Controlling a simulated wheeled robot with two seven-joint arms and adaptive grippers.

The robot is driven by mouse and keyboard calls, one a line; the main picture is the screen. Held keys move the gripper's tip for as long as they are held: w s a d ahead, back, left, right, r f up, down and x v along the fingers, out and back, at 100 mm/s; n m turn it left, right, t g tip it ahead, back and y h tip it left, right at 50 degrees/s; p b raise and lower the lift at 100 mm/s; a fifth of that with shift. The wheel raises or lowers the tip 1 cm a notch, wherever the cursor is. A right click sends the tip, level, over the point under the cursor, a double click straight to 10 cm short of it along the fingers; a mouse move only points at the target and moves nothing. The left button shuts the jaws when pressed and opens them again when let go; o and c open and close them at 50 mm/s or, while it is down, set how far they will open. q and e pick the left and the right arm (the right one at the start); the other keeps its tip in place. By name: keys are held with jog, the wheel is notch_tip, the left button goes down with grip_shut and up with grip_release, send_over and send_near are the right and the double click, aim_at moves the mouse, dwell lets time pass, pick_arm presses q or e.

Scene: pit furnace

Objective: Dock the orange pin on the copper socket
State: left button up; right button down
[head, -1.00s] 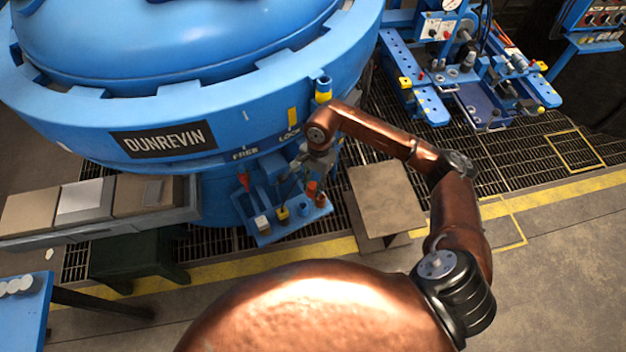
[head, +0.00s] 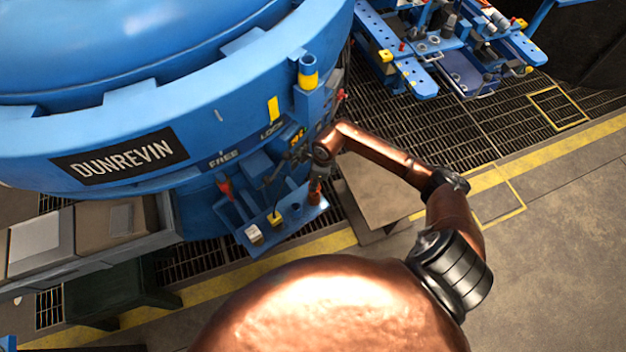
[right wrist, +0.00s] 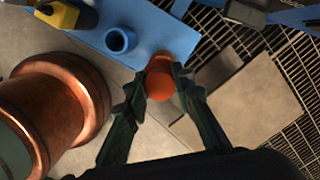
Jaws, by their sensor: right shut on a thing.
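The orange pin (right wrist: 161,86) is between the two fingertips of my right gripper (right wrist: 162,78) in the right wrist view. The gripper is shut on it. Just beyond the pin, a darker copper-orange round piece, which looks like the copper socket (right wrist: 160,60), shows at the edge of the blue shelf (right wrist: 185,40). Pin and socket overlap in this view; I cannot tell how far the pin sits in it. In the head view, my right gripper (head: 318,172) is over the right end of the blue shelf (head: 268,238), largely hiding the pin. My left gripper is not in view.
A blue socket (right wrist: 120,40) stands beside the copper one, with a yellow-and-black piece (right wrist: 66,14) farther left. The blue furnace (head: 240,125) rises behind the shelf. A flat tan plate (head: 378,190) lies right of it. Open floor (head: 560,220) is at right.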

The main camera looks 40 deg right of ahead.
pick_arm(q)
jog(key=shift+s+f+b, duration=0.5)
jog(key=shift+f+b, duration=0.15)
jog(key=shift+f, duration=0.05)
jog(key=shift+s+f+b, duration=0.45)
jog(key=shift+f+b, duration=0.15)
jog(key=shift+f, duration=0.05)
pick_arm(e)
jog(key=shift+f, duration=2.25)
pick_arm(q)
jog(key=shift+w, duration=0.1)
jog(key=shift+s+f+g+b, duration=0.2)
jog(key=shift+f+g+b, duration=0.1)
jog(key=shift+b, duration=0.05)
pick_arm(e)
jog(key=shift+f, duration=0.6)
jog(key=c, duration=1.9)
grip_release()
jog(key=shift+c, duration=0.2)
